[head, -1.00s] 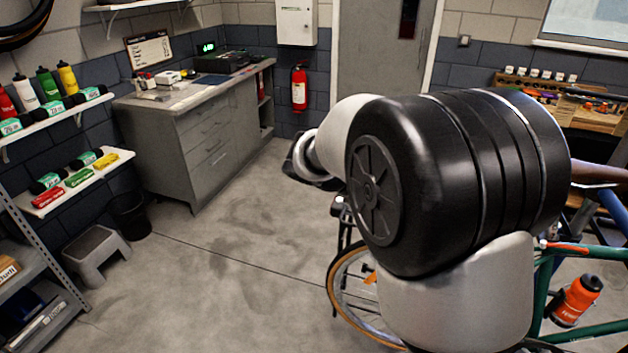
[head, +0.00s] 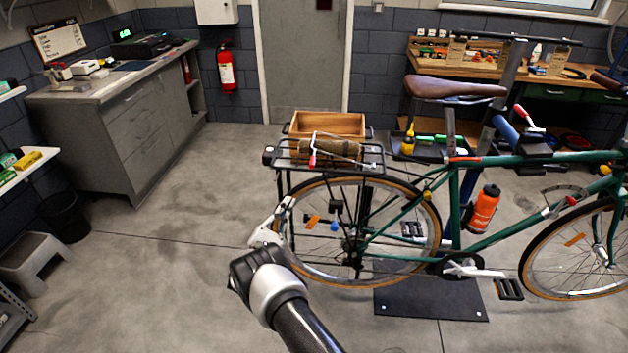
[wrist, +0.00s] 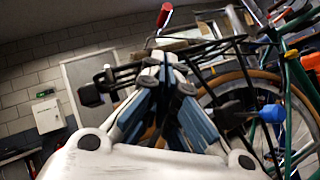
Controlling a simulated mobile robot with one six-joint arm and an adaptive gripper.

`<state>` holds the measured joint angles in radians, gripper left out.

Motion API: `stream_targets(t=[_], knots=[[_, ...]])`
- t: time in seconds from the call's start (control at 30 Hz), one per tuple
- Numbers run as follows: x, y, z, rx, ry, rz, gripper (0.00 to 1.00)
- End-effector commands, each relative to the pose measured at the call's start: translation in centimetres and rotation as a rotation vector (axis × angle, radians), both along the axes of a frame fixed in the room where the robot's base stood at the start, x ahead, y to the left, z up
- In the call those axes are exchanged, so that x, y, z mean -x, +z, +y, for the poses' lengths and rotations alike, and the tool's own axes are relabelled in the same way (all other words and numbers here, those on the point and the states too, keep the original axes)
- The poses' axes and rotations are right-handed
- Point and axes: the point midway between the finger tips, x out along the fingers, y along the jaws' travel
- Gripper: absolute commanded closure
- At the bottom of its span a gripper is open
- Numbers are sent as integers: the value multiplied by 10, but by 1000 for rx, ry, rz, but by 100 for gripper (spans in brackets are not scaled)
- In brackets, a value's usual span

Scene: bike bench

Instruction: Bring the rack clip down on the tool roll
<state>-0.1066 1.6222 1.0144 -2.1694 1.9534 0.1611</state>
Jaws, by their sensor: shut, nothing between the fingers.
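The rack clip (head: 313,158), a thin silver wire with a red grip, is on the black rear rack (head: 283,160) of the green bike. In the wrist view its red grip (wrist: 164,15) stands out above the fingertips. The brown tool roll (head: 338,149) lies across the rack, beside and partly behind the clip's wire; I cannot tell whether they touch. I cannot make out the roll clearly in the wrist view. My gripper (head: 287,204) is shut and empty, below the rack's left end and beside the rear wheel. Its fingertips (wrist: 165,60) meet in the wrist view.
A wooden box (head: 328,124) stands behind the tool roll. The rear wheel (head: 425,240) and bike frame are close on the right. A grey cabinet (head: 120,140) and step stool (head: 35,258) stand left. The floor between cabinet and bike is clear.

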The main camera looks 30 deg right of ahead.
Motion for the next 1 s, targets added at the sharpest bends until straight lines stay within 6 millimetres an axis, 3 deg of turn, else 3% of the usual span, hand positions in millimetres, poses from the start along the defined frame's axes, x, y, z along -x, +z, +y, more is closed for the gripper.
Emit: stream_targets(t=[0.03, 0.1, 0.27, 0.77, 1.0], knots=[[2, -14, 6, 25, 25, 0, 100], [3, -23, 13, 50, 51, -3, 100], [2, -25, 14, 68, 70, -7, 100], [-36, 34, -52, 65, 65, -5, 100], [-28, 62, -63, 66, 66, -3, 100]])
